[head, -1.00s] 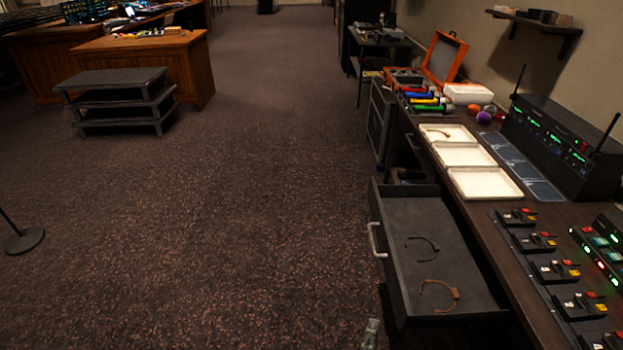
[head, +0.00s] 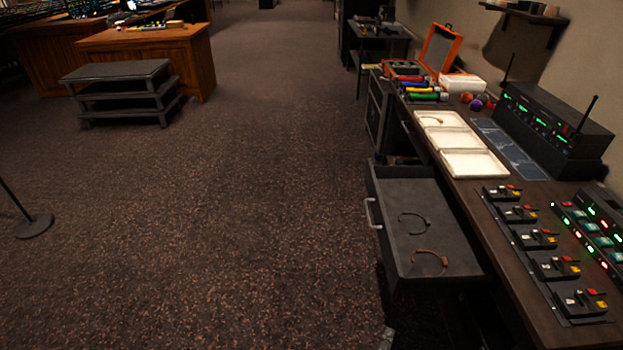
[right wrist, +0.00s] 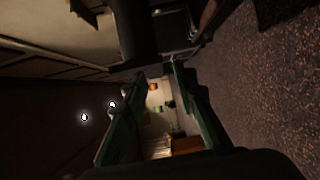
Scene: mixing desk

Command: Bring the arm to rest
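My right gripper (head: 387,339) shows only as a small grey tip at the bottom edge of the head view, below and left of the open drawer. In the right wrist view my right gripper (right wrist: 160,80) has its two dark green fingers apart, with nothing between them. The picture there is turned on its side, with floor on the right. My left gripper is in neither current view.
The open drawer (head: 405,262) juts out from the desk (head: 470,196) and holds two thin curved bands (head: 414,221). White trays (head: 474,165), a rack unit (head: 550,125) and several switch boxes (head: 536,239) sit on the desk.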

